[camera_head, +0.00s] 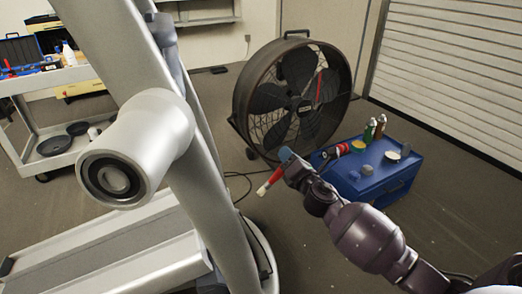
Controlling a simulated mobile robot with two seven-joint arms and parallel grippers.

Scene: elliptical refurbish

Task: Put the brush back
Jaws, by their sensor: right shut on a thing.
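My right gripper (284,163) reaches in from the lower right, shut on a brush (274,178) with a red handle and a pale tip. The brush slants down to the left, with its pale end lowest. It is held in front of the large fan, left of a blue toolbox (403,187). The gripper hides the upper end of the brush. My left gripper is not in view.
A big black drum fan (243,103) stands behind. A grey exercise machine (100,250) fills the left foreground. A white cart (45,80) with tools is far left. The right floor is clear.

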